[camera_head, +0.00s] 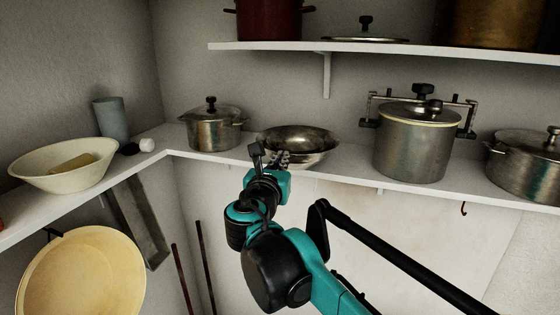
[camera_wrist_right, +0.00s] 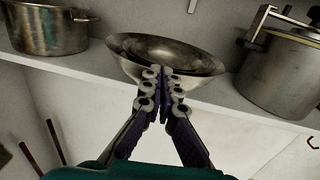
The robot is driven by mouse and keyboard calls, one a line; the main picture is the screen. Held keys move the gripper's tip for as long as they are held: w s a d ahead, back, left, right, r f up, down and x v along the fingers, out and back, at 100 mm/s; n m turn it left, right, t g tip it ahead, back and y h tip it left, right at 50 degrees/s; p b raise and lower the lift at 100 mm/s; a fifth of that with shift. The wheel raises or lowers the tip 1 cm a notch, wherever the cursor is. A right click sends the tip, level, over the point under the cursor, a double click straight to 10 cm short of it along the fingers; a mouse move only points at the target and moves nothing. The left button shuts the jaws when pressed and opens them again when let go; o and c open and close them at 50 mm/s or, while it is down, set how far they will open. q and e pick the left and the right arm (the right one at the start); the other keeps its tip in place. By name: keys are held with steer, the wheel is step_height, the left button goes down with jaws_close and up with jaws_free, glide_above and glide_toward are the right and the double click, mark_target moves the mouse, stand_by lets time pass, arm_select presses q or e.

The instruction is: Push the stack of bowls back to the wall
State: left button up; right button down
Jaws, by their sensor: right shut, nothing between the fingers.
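The stack of metal bowls (camera_head: 308,143) sits on the lower white shelf, between a small lidded pot and a large pressure cooker. It also shows in the right wrist view (camera_wrist_right: 190,52), straight ahead of the fingers. My right gripper (camera_head: 270,155) is at the front left of the bowls, over the shelf's front edge. Its fingers (camera_wrist_right: 162,72) are closed together and empty. The fingertips overlap the near side of the bowls in the wrist view; I cannot tell whether they touch. The gripper hides part of the bowls' front. My left gripper is not in view.
The lidded pot (camera_head: 212,127) stands left of the bowls and the pressure cooker (camera_head: 412,145) stands right. An upper shelf (camera_head: 400,51) runs above, carrying a red pot (camera_head: 268,20). A cream bowl (camera_head: 52,178) and a grey cup (camera_head: 111,119) are on the left shelf.

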steer(key=w, duration=0.3)
steer(key=w+d, duration=0.1)
steer(key=w, duration=0.4)
steer(key=shift+w+d, duration=0.35)
steer(key=shift+d, duration=0.05)
steer(key=shift+s, duration=0.3)
steer(key=shift+w, duration=0.1)
